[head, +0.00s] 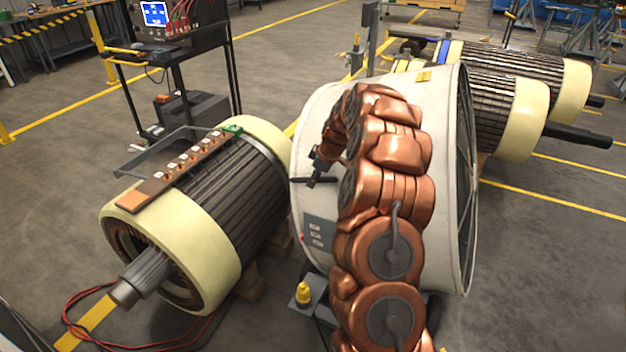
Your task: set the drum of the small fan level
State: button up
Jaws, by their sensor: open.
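The fan's drum (450,125) is a large whitish cylinder in the middle of the head view. Its dark grille (465,170) faces right. The drum's top edge rises toward the right, but I cannot tell how much of this is tilt. A grey panel with switches (315,233) is on its lower left side. My gripper (314,179) is small and dark, in front of the drum's left side above that panel. It is open and appears empty; I cannot tell whether it touches the drum. My copper-coloured arm hides the drum's middle and most of the fan's stand.
A cream and dark rotor (265,180) lies on wooden blocks close at the left. More rotors (525,100) lie at the back right. A cart with a screen (155,14) stands behind. Red and black cables (75,325) run on the floor. The floor at right is clear.

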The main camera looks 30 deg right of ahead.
jog(key=shift+x, duration=1.25)
grip_shut()
